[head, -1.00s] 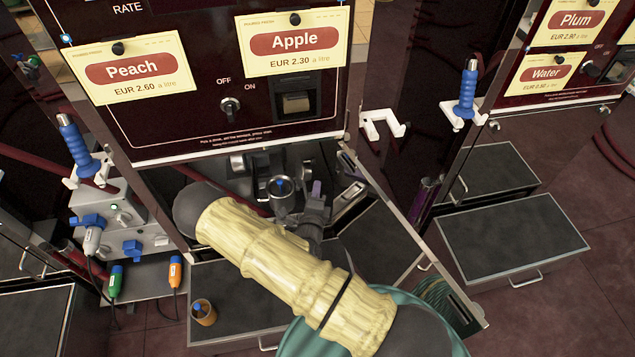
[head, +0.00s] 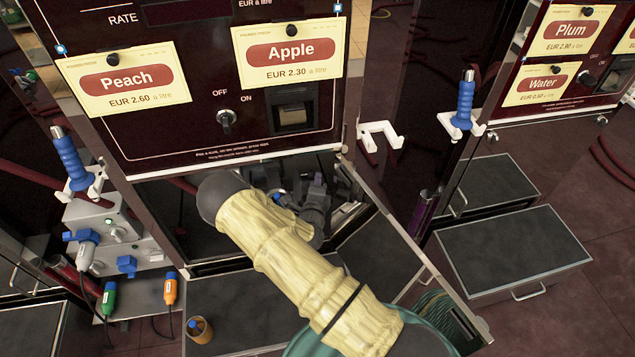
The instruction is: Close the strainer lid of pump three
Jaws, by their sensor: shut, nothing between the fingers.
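The pump with the Peach and Apple cards (head: 285,52) stands in front of me. Its lower compartment is open, with its door (head: 400,225) swung out to the right. My gripper (head: 318,182), dark grey, is inside the opening, shut and empty. Metal pump parts (head: 268,175) with a small blue spot lie just left of it, partly behind my yellow-sleeved arm. I cannot make out the strainer lid or tell whether it is open. I cannot tell whether my gripper touches these parts. No pump number is readable.
A dark step (head: 245,305) lies below the opening, with an orange-brown cup (head: 199,330) on its left. Grey socket boxes (head: 118,235) and a blue-handled nozzle (head: 72,165) are at the left. Another pump's step (head: 510,245) stands at the right, beside bare floor.

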